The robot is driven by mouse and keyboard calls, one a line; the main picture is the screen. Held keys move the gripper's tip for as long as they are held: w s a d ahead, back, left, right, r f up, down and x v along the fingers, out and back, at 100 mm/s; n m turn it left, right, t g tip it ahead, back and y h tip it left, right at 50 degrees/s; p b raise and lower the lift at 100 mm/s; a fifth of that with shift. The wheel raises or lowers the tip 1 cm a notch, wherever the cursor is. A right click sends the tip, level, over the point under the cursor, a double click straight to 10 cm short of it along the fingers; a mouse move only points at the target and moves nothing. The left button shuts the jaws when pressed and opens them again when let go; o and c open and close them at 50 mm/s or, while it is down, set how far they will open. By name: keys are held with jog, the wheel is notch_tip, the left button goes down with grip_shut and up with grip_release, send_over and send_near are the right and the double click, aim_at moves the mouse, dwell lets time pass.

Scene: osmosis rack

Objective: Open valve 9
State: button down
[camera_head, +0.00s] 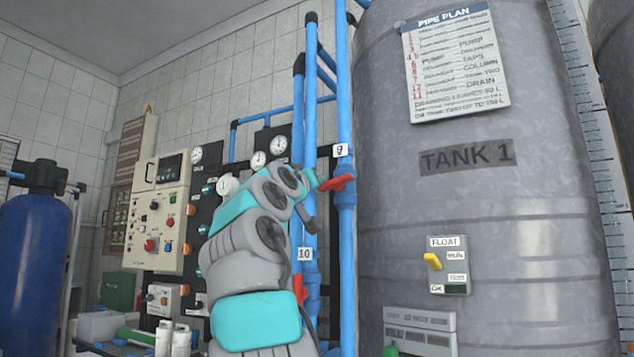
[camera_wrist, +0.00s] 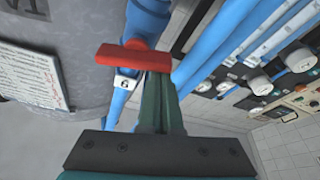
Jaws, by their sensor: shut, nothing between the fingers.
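Valve 9 is on a vertical blue pipe in front of the grey tank, with its white label "9" (camera_head: 341,150) just above its red handle (camera_head: 337,183). The handle lies crosswise to the pipe. In the wrist view the red handle (camera_wrist: 133,57) spans the blue pipe, with the label (camera_wrist: 125,83) beside it. My gripper (camera_head: 316,181) is at the handle's left end in the head view. Its dark green fingers (camera_wrist: 157,82) are shut with nothing between them, tips right at one end of the handle. I cannot tell whether they touch it.
The tank (camera_head: 470,200) stands close on the right, with a yellow float switch (camera_head: 432,261). Valve 10, with its label (camera_head: 305,254) and red handle (camera_head: 299,289), is lower on a neighbouring pipe. A gauge panel (camera_head: 205,205) and control box (camera_head: 160,215) stand left.

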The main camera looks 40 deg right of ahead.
jog(key=n+y+p, duration=0.1)
jog(key=n+p, duration=0.1)
jog(key=n, duration=0.1)
jog(key=f+n+t+y+p, duration=0.1)
jog(key=n+p, duration=0.1)
jog(key=n, duration=0.1)
jog(key=n+t+p, duration=0.1)
jog(key=n+p, duration=0.1)
jog(key=shift+s+d+f+n+y, duration=0.1)
jog(key=shift+s+f+n+y, duration=0.2)
jog(key=shift+n+y, duration=0.1)
jog(key=shift+f+b, duration=0.4)
jog(key=shift+f, duration=0.05)
jog(key=shift+s+d+f+b, duration=0.1)
jog(key=shift+f+b, duration=0.05)
jog(key=shift+b, duration=0.15)
jog(key=shift+s+d+f+b, duration=0.3)
jog(key=shift+s+f+b, duration=0.1)
jog(key=shift+s+b, duration=0.2)
jog(key=shift+w, duration=0.1)
